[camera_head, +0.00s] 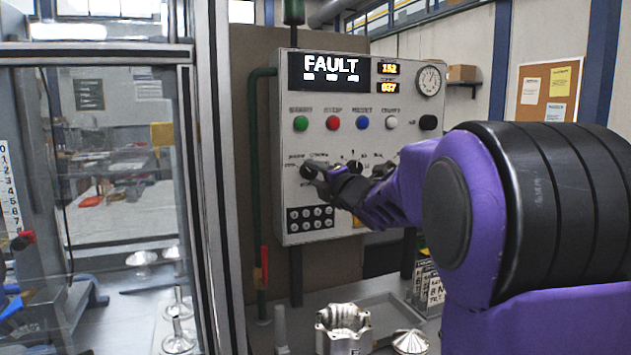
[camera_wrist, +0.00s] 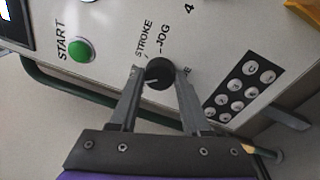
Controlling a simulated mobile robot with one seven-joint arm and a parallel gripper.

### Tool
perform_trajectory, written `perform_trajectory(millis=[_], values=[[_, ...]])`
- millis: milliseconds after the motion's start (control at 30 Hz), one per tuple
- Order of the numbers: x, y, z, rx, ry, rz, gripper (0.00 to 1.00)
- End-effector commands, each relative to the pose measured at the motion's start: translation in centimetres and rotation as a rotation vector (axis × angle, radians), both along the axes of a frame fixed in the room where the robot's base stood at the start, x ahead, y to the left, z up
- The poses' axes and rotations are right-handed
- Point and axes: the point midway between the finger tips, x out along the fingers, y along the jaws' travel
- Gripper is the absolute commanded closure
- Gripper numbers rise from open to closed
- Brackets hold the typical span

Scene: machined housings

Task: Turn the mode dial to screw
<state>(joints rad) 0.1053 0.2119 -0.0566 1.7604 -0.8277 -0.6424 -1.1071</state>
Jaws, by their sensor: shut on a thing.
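A black round dial (camera_wrist: 158,72) sits on the grey panel between the two fingers of my gripper (camera_wrist: 157,82), which is shut on it. The labels STROKE and JOG stand beside the dial. A third label to the right is mostly hidden by a finger, and I cannot read the word screw. A short pale mark shows on the dial's face; which label it points to is unclear. In the head view my gripper (camera_head: 318,180) reaches the left dial (camera_head: 308,171) on the control panel (camera_head: 288,225), partly covering it.
A display (camera_head: 330,70) reads FAULT. A green START button (camera_wrist: 80,50) and a black keypad (camera_wrist: 240,88) are near the dial. Other dark knobs sit right of my gripper. A green pipe (camera_head: 258,170) runs along the panel's left side. Metal housings (camera_head: 343,328) stand below.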

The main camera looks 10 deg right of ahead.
Motion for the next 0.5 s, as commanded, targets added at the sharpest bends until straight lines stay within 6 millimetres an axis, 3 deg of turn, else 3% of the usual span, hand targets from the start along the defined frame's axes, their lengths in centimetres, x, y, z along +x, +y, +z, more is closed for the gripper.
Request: perform_trajectory(millis=[500], values=[[-0.02, 0.14, -0.05, 0.258, 0.050, 0.002, 1.00]])
